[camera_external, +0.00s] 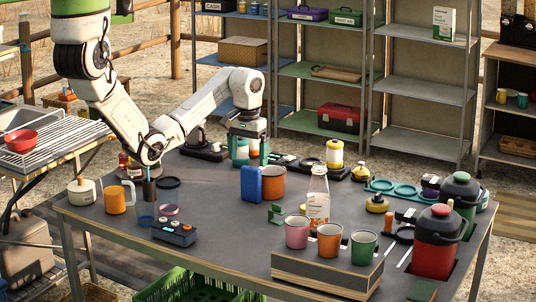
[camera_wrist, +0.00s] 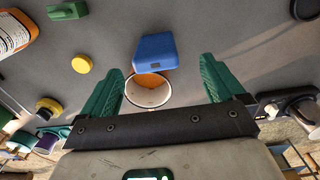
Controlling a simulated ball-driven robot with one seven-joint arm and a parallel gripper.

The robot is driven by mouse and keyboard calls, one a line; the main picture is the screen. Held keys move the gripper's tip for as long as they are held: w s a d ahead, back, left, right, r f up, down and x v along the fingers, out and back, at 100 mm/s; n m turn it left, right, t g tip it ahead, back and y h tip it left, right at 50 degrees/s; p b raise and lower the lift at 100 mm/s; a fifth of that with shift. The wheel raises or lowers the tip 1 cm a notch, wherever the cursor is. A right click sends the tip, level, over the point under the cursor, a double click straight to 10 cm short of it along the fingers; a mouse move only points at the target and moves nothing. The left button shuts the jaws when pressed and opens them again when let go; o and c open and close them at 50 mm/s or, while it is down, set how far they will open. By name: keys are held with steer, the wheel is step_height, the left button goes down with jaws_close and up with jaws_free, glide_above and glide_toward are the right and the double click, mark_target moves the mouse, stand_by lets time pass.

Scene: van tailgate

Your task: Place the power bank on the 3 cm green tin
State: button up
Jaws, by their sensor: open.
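A blue upright slab with a small dark slot, which looks like the power bank (camera_external: 251,184), stands on the grey table beside an orange cup (camera_external: 273,182). In the wrist view the power bank (camera_wrist: 155,52) lies ahead of and between my fingertips, against or very near the cup's rim (camera_wrist: 148,91). My gripper (camera_external: 250,160) is open and empty, pointing down behind the power bank and apart from it; its teal fingers (camera_wrist: 160,68) show in the wrist view. A small green object (camera_external: 277,212) sits in front of the cup; I cannot tell if it is the tin.
A wooden box (camera_external: 325,272) with pink, orange and green cups is at the front. A dark device (camera_external: 174,232) and orange mug (camera_external: 118,198) are left.

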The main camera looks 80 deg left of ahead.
mark_target(248, 167)
step_height(248, 167, down, 4)
steer(key=shift+r, duration=0.25)
steer(key=shift+w+d+f+p, duration=0.1)
steer(key=shift+f+p, duration=0.1)
steer(key=shift+f, duration=0.7)
steer(key=shift+w+a+f+p, duration=0.1)
steer(key=shift+w+f+p, duration=0.1)
steer(key=shift+f, duration=0.7)
steer(key=shift+w+d+f+p, duration=0.1)
steer(key=shift+f+p, duration=0.1)
steer(key=shift+f, duration=0.7)
steer(key=shift+c, duration=0.2)
steer(key=c, duration=1.3)
steer(key=shift+r, duration=0.15)
